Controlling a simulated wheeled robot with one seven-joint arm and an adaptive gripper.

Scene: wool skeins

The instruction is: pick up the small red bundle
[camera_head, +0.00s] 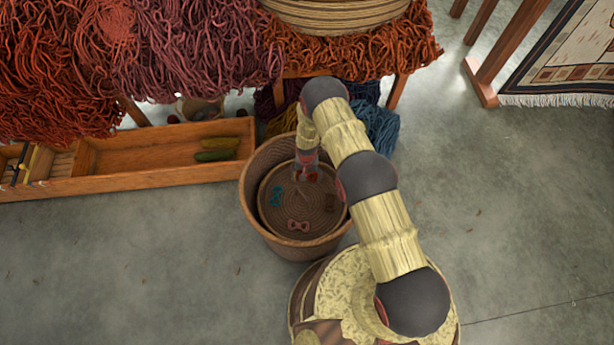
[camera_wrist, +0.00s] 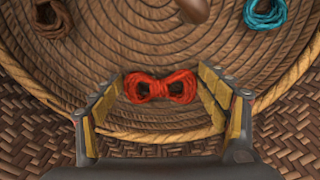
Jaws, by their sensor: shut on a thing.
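The small red bundle (camera_wrist: 160,87) is a bright red skein tied in the middle, with a loop at each side. In the wrist view it lies crosswise between the fingertips of my gripper (camera_wrist: 162,95), one finger at each end. My gripper (camera_head: 306,176) is shut on it, reaching down into the round basket near its far side. In the head view only a little red (camera_head: 313,176) shows beside the fingers. The bundle is over the coiled woven tray (camera_wrist: 140,50), close to its rope rim; I cannot tell whether it touches the tray.
A teal bundle (camera_wrist: 265,13), a brown bundle (camera_wrist: 51,19) and a pinkish bundle (camera_head: 298,225) lie on the tray. A brown knob (camera_wrist: 194,9) rises from its middle. The woven basket wall (camera_head: 252,210) surrounds it. A wooden trough (camera_head: 150,185) stands left.

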